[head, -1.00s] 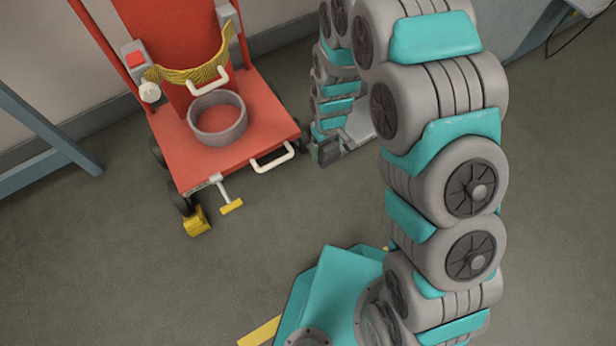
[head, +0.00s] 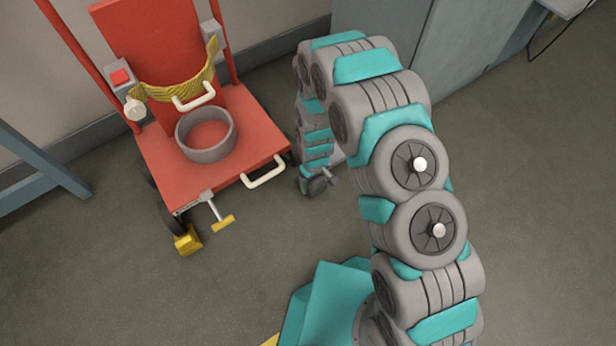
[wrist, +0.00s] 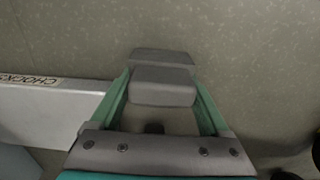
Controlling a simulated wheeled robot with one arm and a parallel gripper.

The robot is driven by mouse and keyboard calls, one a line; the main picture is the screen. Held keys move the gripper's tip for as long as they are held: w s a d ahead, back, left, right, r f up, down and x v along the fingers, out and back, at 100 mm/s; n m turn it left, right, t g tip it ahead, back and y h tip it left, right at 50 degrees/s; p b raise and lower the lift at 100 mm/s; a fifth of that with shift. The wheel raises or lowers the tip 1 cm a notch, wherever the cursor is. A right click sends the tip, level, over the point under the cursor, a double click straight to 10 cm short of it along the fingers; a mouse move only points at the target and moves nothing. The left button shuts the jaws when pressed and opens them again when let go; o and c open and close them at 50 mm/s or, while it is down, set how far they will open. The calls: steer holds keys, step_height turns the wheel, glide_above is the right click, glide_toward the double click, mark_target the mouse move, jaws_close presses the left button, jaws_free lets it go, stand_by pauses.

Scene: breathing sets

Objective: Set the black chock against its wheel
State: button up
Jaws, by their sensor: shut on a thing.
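My gripper (wrist: 160,92) shows in the wrist view with its two green fingers closing in on a dark grey block, which I take to be the black chock (wrist: 162,86). In the head view my gripper (head: 316,182) is low near the floor, just right of the red cart (head: 234,150), and a dark shape is at its tip. A cart wheel (head: 170,216) shows at the front left, with a yellow chock (head: 187,241) beside it.
A pale box or rack (wrist: 45,112) labelled CHOCKS lies left of my fingers in the wrist view. A yellow-ended pedal (head: 223,223) and a white handle (head: 264,172) stick out of the cart's front. The floor in front is clear.

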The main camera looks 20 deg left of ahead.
steer(key=shift+w+a, duration=0.9)
steer(key=shift+a, duration=0.2)
steer(key=shift+w+a+f+b, duration=0.15)
steer(key=shift+a+f+b, duration=0.05)
steer(key=shift+f+b, duration=0.15)
steer(key=shift+f, duration=0.25)
steer(key=shift+f, duration=0.15)
steer(key=o, duration=1.6)
steer(key=shift+c, duration=0.2)
